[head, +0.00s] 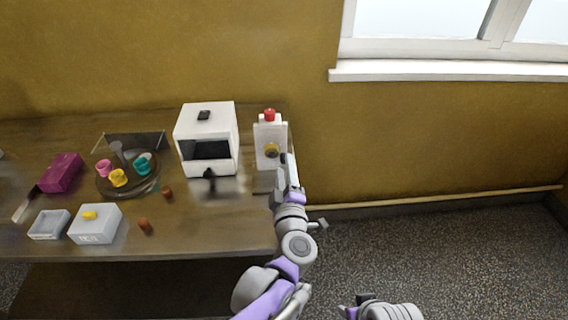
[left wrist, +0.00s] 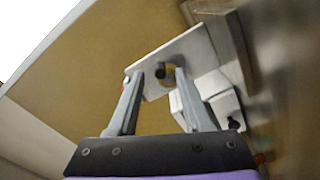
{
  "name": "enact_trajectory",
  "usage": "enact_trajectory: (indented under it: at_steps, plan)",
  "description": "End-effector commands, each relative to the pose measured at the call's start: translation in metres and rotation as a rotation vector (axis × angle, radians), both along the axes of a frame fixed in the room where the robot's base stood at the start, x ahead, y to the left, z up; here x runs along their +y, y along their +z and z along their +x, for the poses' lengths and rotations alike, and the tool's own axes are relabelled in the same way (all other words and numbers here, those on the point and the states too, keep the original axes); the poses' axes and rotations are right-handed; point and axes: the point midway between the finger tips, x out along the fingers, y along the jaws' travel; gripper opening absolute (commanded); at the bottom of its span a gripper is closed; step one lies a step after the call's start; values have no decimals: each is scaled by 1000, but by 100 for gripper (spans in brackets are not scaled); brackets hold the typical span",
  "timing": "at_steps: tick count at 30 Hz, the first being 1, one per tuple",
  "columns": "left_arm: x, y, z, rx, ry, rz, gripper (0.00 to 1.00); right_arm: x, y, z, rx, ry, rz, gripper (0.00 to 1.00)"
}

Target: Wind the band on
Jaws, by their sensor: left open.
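A white upright panel (head: 262,134) with a red knob (head: 269,115) on top stands at the table's right end. A round yellow-brass piece (head: 271,151) is on its front. A white box with a dark front opening (head: 206,137) stands left of it; I cannot make out a band. My left gripper (head: 284,166) is just in front of the panel, partly hiding it. In the left wrist view my left gripper (left wrist: 158,73) is open, with the panel (left wrist: 190,50) and a dark knob (left wrist: 160,73) beyond its fingers. Part of my right arm shows at the bottom edge, its jaws unclear.
A round stand (head: 130,187) holds pink, yellow and teal cups. A magenta box (head: 61,172), a grey tray (head: 49,225), a light box (head: 96,224) and brown pieces (head: 145,225) lie left and front. Right of the table is open floor (head: 440,250).

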Motion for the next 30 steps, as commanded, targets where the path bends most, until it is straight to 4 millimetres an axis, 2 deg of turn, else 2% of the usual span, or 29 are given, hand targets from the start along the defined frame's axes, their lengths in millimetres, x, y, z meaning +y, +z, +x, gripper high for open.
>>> enact_trajectory:
  at_steps: [1, 6, 12, 18, 30]
  plan:
    - [-1, 0, -12, 0, -2, -1, 50, 0, 1, 0, 0, 0, 0, 50]
    - [-1, 1, -48, 0, -4, -1, 50, 0, 2, 0, -1, 0, 0, 50]
    - [0, 0, -76, 0, -1, -1, 50, 0, 3, 0, -1, 0, 0, 50]
    - [0, 0, -84, 0, 0, 0, 50, 0, 3, 0, -1, 0, 0, 50]
    - [0, 0, -84, 0, 1, 0, 50, 0, 3, 0, -1, 0, 0, 50]
